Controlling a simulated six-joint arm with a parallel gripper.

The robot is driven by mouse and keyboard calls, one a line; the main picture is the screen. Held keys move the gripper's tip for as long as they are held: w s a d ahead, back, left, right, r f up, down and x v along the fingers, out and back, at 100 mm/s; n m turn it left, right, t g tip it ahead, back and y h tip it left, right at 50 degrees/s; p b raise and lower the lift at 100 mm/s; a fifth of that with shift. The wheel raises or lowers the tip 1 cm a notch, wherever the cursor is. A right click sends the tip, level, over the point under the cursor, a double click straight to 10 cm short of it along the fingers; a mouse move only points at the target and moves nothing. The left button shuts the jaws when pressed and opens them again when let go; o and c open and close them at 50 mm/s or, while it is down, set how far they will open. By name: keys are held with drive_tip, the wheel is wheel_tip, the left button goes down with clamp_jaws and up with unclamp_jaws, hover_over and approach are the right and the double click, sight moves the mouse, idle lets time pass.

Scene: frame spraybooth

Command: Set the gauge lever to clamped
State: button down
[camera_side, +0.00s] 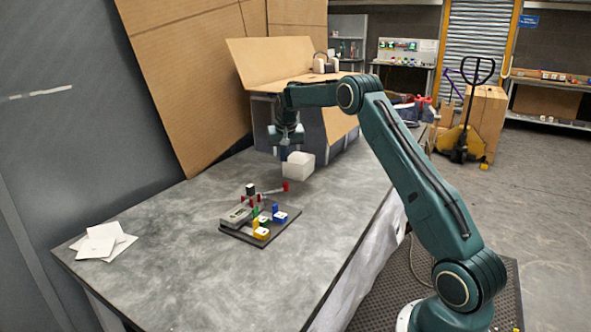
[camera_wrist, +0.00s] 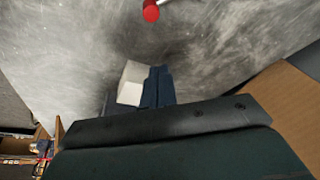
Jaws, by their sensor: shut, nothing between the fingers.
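The gauge fixture is a dark base plate (camera_side: 238,234) on the grey table, carrying a grey block (camera_side: 236,215) and small yellow, blue, green and black parts. A thin lever with a red knob (camera_side: 286,186) reaches from it toward the back right. In the wrist view the red knob (camera_wrist: 151,11) shows at the top edge, with a bit of its rod; the rest of the fixture is out of that view. My gripper (camera_side: 284,155) points down behind the fixture, apart from the knob. Its fingers (camera_wrist: 158,82) are shut and empty. I cannot read any lever markings.
A white box (camera_side: 298,166) is right beside my fingers, and also shows in the wrist view (camera_wrist: 131,84). A large open cardboard box (camera_side: 270,58) stands behind. White papers (camera_side: 100,241) lie at the table's left. The table around the fixture's front and left is clear.

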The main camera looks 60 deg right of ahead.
drive_tip(key=x, duration=0.8)
drive_tip(key=shift+s+a, duration=1.35)
drive_tip(key=shift+a, duration=0.1)
drive_tip(key=shift+s, duration=0.2)
